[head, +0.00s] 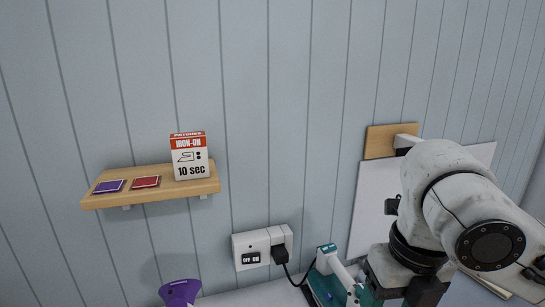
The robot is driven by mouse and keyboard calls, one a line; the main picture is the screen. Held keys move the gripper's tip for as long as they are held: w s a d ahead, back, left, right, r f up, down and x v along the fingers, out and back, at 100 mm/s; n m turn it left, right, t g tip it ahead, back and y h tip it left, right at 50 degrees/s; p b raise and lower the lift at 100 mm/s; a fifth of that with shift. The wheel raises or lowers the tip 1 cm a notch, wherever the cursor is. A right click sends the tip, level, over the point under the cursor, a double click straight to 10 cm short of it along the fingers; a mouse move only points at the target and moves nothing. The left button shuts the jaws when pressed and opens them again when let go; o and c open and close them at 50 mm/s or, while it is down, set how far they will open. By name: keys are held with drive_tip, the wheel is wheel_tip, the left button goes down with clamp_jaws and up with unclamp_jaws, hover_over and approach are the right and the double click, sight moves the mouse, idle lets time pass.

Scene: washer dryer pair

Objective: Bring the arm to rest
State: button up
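My white and black arm (445,195) reaches in from the right edge and bends downward. My gripper (405,284) is at the bottom edge, right of centre, pointing down. Its fingertips are cut off by the frame, so I cannot tell whether it is open, shut or holding something. A teal and white iron (338,270) stands just left of it, partly cut off at the bottom. I cannot tell whether the gripper touches it.
A wooden shelf (150,200) holds a purple patch (109,186), a red patch (145,182) and an iron-on card (190,157). A switched socket (262,247) has a black plug (279,254) with a cord. A white board (368,208) hangs behind my arm. A purple object (180,292) is below.

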drive_tip(key=w+a+f+m+t+y, duration=0.1)
drive_tip(key=w+a+m+t+y, duration=0.2)
drive_tip(key=a+m+y, duration=0.45)
drive_tip(key=s+d+f+m+h, duration=0.1)
drive_tip(key=s+f+m, duration=0.1)
drive_tip(key=f+m, duration=0.4)
drive_tip(key=s+d+f+m, duration=0.1)
drive_tip(key=d+f+m, duration=0.1)
drive_tip(key=f+m, duration=0.4)
drive_tip(key=s+d+f+m+t+h, duration=0.1)
drive_tip(key=s+f+m, duration=0.1)
drive_tip(key=f+m, duration=0.4)
drive_tip(key=shift+s+d+f+m+h, duration=0.15)
drive_tip(key=shift+s+d+m+h, duration=0.05)
drive_tip(key=shift+s+m+h, duration=0.2)
drive_tip(key=s+d+f+m+g+h, duration=0.1)
drive_tip(key=s+d+f+m, duration=0.4)
drive_tip(key=s, duration=0.5)
drive_tip(key=s+d+f+m+g+h, duration=0.2)
drive_tip(key=s+d+f+m+h, duration=0.2)
drive_tip(key=s, duration=0.7)
drive_tip(key=d+f+m, duration=0.2)
drive_tip(key=d+f, duration=0.2)
drive_tip(key=f, duration=0.1)
drive_tip(key=shift+d+g, duration=0.3)
drive_tip(key=shift+d, duration=0.05)
drive_tip(key=shift+s+f+h, duration=0.1)
drive_tip(key=shift+h, duration=0.15)
